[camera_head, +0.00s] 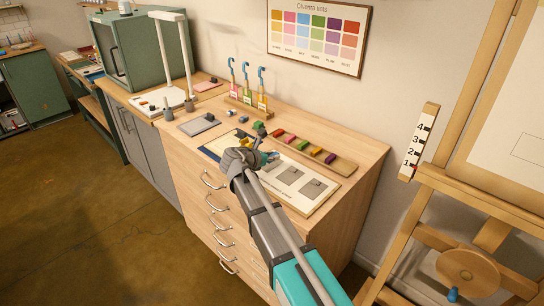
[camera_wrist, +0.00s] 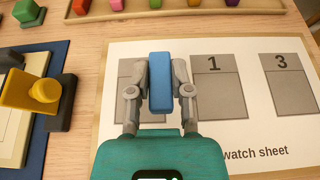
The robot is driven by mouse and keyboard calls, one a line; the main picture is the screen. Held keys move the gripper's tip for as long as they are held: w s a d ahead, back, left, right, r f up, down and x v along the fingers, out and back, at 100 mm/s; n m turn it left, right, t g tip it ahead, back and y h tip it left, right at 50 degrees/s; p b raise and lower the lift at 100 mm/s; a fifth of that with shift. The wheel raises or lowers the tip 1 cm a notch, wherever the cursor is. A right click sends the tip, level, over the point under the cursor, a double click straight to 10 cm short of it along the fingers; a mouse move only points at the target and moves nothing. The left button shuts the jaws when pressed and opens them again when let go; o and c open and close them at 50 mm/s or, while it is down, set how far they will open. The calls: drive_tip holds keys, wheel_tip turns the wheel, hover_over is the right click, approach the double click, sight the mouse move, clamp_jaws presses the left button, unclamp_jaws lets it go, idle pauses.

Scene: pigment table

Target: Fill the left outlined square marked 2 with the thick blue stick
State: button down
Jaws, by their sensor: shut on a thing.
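My gripper (camera_wrist: 161,82) is shut on the thick blue stick (camera_wrist: 160,85), which shows between its two fingers in the wrist view. The stick is over the left outlined square (camera_wrist: 128,72) of the white swatch sheet (camera_wrist: 215,132). Stick and fingers cover much of that square, and its number is hidden. I cannot tell whether the stick touches the sheet. The square marked 1 (camera_wrist: 220,92) and the square marked 3 (camera_wrist: 290,85) lie to the right, both plain grey. In the head view, my gripper (camera_head: 256,155) is over the sheet's left part.
A wooden tray (camera_head: 340,165) with several coloured blocks lies behind the sheet. A yellow-knobbed block (camera_wrist: 38,92) sits on a dark blue-edged board to the left. A green block (camera_wrist: 28,12) stands behind it. A rack (camera_head: 245,105) with blue hooks stands at the back.

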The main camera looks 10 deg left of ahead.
drive_tip(key=shift+f+b, duration=0.9)
drive_tip(key=shift+f, duration=0.25)
drive_tip(key=shift+f+b, duration=0.9)
idle(0.4)
drive_tip(key=shift+w+a, duration=0.1)
drive_tip(key=shift+w+a+r, duration=0.1)
drive_tip(key=shift+w+a, duration=0.65)
drive_tip(key=shift+a, duration=0.3)
drive_tip(key=shift+a, duration=0.1)
drive_tip(key=shift+w+a, duration=0.8)
drive_tip(key=shift+a, duration=0.2)
drive_tip(key=shift+s, duration=0.1)
drive_tip(key=shift+s+d, duration=0.4)
drive_tip(key=shift+d, duration=0.2)
drive_tip(key=shift+s+d, duration=0.35)
drive_tip(key=shift+d, duration=0.2)
